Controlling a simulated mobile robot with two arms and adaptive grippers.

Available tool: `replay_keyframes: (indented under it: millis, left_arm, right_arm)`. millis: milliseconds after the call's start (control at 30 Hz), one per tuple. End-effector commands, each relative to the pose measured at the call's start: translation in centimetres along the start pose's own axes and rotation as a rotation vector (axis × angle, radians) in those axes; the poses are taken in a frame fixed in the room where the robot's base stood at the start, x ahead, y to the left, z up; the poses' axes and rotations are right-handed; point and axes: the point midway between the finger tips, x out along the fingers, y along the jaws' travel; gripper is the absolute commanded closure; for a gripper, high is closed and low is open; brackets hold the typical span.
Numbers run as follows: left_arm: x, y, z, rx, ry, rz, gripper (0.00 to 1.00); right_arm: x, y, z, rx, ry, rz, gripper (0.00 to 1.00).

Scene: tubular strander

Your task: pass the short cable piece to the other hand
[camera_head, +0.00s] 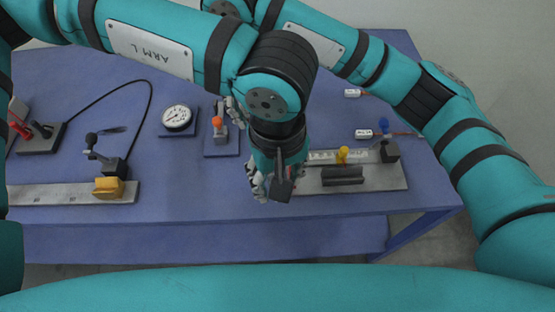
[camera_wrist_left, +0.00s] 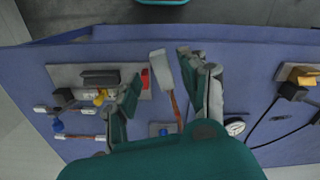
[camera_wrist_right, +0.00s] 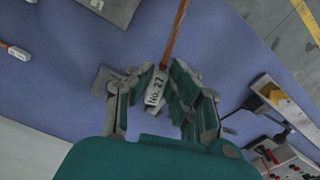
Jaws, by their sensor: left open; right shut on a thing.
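The short cable piece shows in the right wrist view as a copper-brown rod (camera_wrist_right: 175,35) with a white tag reading "No. 27" (camera_wrist_right: 155,93). My right gripper (camera_wrist_right: 154,80) is shut on this tagged end. In the head view my right gripper (camera_head: 235,108) is partly hidden behind my left arm. In the left wrist view the cable's other end is a pale grey block (camera_wrist_left: 160,65) on the brown rod (camera_wrist_left: 176,107). My left gripper (camera_wrist_left: 160,67) is open, its fingers on either side of that end, with gaps visible.
A blue table (camera_head: 190,190) lies below. Rail fixtures sit left (camera_head: 60,194) and right (camera_head: 390,180). White-tagged pieces (camera_head: 364,134) lie at the right. Bare table shows at front centre.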

Motion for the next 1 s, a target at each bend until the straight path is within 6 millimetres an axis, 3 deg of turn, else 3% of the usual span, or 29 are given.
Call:
replay_keyframes:
  millis: [400,733,867,900,1000]
  left_arm:
    - [0.77,-0.02,0.03,0.000,0.000,0.000,0.57]
    - [0.74,0.02,0.01,0.000,0.000,0.001,1.00]
    - [0.72,0.06,0.00,0.000,0.000,0.003,1.00]
    - [0.70,0.07,-0.01,0.000,0.001,0.003,1.00]
    - [0.70,0.07,0.00,0.001,0.001,0.003,1.00]
  right_arm:
    - [-0.02,0.00,0.00,0.000,0.000,0.000,1.00]
    - [-0.02,-0.03,0.00,0.000,0.000,-0.001,1.00]
    - [-0.02,-0.06,0.00,0.000,0.001,-0.002,1.00]
    - [-0.02,-0.08,0.00,0.000,0.001,-0.002,0.77]
    - [-0.02,-0.08,0.00,0.000,0.001,-0.002,0.64]
